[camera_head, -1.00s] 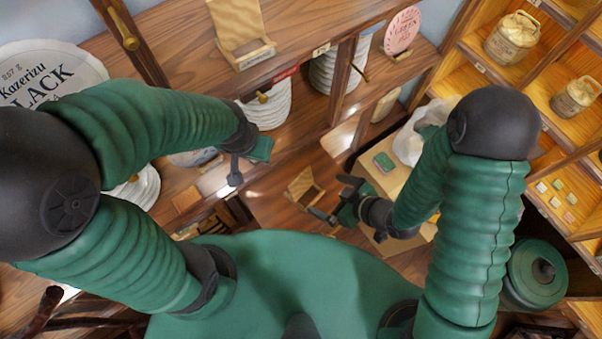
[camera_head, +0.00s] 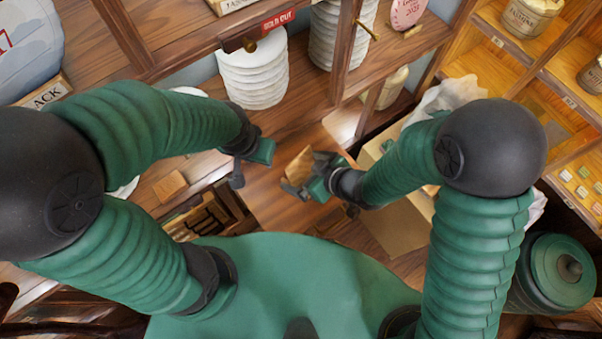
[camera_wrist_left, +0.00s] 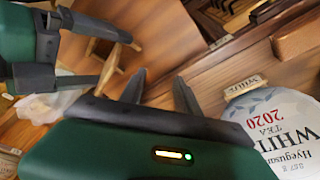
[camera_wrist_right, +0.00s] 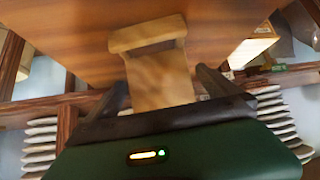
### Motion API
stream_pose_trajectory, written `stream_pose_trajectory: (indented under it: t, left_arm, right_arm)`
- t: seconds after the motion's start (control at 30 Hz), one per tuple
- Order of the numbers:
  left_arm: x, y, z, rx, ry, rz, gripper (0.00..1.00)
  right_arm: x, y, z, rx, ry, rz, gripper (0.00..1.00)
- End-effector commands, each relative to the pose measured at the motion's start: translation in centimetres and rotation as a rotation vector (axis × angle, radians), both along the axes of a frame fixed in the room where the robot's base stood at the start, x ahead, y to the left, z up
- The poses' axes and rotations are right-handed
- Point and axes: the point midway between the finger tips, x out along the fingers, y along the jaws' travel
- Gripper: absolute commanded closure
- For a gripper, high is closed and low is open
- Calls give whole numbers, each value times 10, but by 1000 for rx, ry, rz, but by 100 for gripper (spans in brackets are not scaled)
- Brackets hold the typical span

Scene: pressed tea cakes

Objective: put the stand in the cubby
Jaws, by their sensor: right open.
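The small wooden stand (camera_head: 299,163) is on the brown wooden surface near the middle of the head view. My right gripper (camera_head: 310,180) is at it and partly covers it. In the right wrist view the stand (camera_wrist_right: 160,75) lies between the two spread fingers of that gripper (camera_wrist_right: 162,90), with its cross ledge beyond them. The left wrist view shows the stand (camera_wrist_left: 100,58) beside my right gripper's fingers. My left gripper (camera_head: 245,165) is open and empty, left of the stand. I cannot tell which compartment is the cubby.
An open compartment (camera_head: 203,218) with several wooden pieces is below my left gripper. White stacked cakes (camera_head: 252,75) stand behind. A cardboard box (camera_head: 395,225) is by my right arm, and shelves (camera_head: 550,115) with jars are at right. A white round tea cake (camera_wrist_left: 275,125) shows in the left wrist view.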

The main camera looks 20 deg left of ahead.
Motion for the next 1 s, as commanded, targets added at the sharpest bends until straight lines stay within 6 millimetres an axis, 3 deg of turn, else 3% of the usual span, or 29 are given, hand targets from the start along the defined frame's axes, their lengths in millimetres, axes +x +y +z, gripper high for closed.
stream_pose_trajectory:
  t: [0.3,0.57,1.0]
  left_arm:
    - [0,0,10,0,0,-1,62]
    - [0,0,9,0,0,-1,62]
    - [0,0,9,0,0,-1,62]
  right_arm:
    - [14,34,-33,-3,1,1,0]
    - [16,37,-36,-2,-1,-1,1]
    - [16,35,-36,-1,-1,-1,59]
